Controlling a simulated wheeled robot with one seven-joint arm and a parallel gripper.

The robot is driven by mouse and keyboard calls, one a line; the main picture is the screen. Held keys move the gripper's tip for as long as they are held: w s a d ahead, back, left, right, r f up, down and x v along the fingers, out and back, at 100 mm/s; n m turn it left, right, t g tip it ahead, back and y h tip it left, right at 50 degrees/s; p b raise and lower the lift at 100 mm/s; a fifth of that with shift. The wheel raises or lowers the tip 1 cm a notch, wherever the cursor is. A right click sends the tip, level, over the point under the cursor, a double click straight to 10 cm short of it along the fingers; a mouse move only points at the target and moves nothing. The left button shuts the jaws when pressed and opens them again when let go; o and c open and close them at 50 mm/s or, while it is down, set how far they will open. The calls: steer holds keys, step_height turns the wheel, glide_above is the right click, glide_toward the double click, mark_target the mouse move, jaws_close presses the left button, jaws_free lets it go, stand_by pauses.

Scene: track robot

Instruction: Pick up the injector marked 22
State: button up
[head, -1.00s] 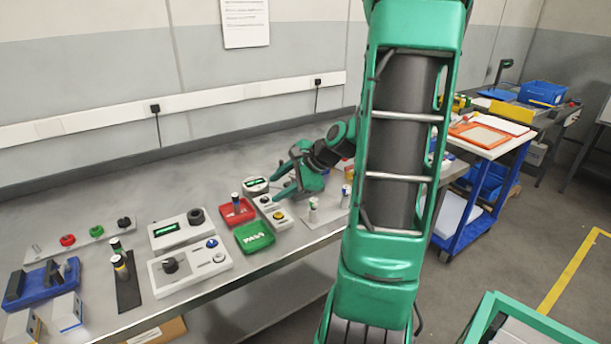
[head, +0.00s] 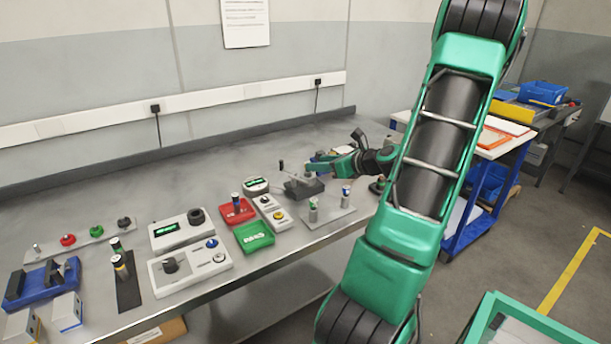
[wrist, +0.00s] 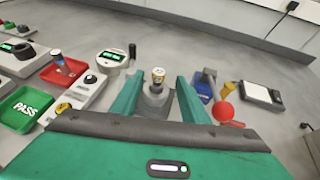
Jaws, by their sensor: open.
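In the wrist view, an upright injector (wrist: 157,77) with a yellowish band and pale top stands in a grey holder (wrist: 154,98). It lies between the two green fingers of my open gripper (wrist: 160,84), beyond or level with their tips; contact is not visible. Its marking is too small to read. In the head view my gripper (head: 328,162) is low over the bench, behind a dark fixture (head: 303,187). Other injectors stand in the red tray (head: 241,215), on a grey plate (head: 328,221) and on a dark strip (head: 129,291). No number is legible.
A green PASS box (head: 254,237), white devices (head: 190,265) and a round gauge (head: 256,186) stand left of my gripper. The bench's back is clear.

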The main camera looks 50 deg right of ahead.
mark_target(308, 173)
steer(key=shift+x, duration=3.1)
steer(key=shift+a+f, duration=0.1)
steer(key=shift+f, duration=0.05)
jaws_close()
